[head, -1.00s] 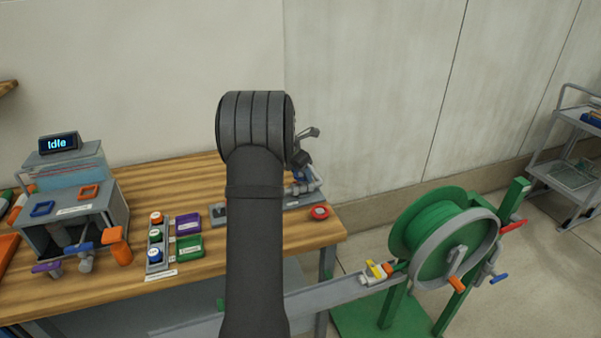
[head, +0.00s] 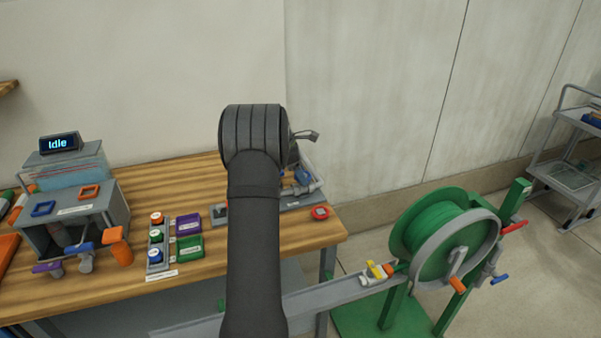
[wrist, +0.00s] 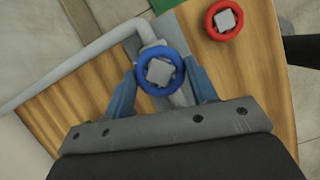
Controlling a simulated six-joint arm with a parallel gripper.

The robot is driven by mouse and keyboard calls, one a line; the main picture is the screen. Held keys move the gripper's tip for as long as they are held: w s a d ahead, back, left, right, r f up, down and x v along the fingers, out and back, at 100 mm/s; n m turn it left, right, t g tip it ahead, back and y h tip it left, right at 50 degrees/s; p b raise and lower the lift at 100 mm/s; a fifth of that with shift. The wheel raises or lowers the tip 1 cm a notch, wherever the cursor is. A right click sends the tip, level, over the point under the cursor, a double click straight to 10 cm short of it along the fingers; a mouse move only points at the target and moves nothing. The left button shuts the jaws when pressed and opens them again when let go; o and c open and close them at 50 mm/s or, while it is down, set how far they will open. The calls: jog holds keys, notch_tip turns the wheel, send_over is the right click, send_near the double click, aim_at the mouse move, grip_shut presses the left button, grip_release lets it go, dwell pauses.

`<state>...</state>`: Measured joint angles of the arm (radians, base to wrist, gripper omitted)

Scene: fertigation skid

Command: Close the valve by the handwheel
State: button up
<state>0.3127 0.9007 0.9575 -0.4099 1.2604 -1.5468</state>
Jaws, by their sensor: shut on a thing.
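In the wrist view a blue handwheel (wrist: 147,88) with a square grey hub sits on a grey pipe (wrist: 80,60). My gripper (wrist: 160,68) has one blue finger on each side of this wheel and is shut on it. A red round handwheel (wrist: 212,25) with a similar grey hub is near the top right, apart from the fingers. In the head view my arm hides the blue wheel and the fingertips. Part of the grey pipework (head: 306,186) shows to the right of my arm, and the red wheel (head: 320,212) is near the bench's right corner.
The wooden bench (head: 200,172) holds a grey box with an "Idle" display (head: 60,143), a rack of round buttons (head: 156,240), and purple and green bins (head: 189,246) on the left. A green hose reel (head: 440,222) stands right of the bench.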

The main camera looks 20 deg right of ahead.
jog(key=m, duration=0.1)
jog(key=m+g, duration=0.1)
jog(key=m, duration=0.1)
jog(key=shift+s+d+f+m+g+y, duration=0.15)
jog(key=shift+s+f+m+g+y, duration=0.15)
jog(key=shift+m, duration=0.4)
jog(key=shift+o, duration=0.2)
jog(key=shift+a, duration=0.2)
jog(key=shift+w+m+g, duration=0.1)
jog(key=shift+m+g, duration=0.2)
jog(key=shift+m, duration=0.1)
jog(key=o, duration=0.6)
jog(key=shift+m+y, duration=0.4)
jog(key=shift+c, duration=0.2)
jog(key=o, duration=0.5)
jog(key=shift+r, duration=0.1)
jog(key=shift+r, duration=0.15)
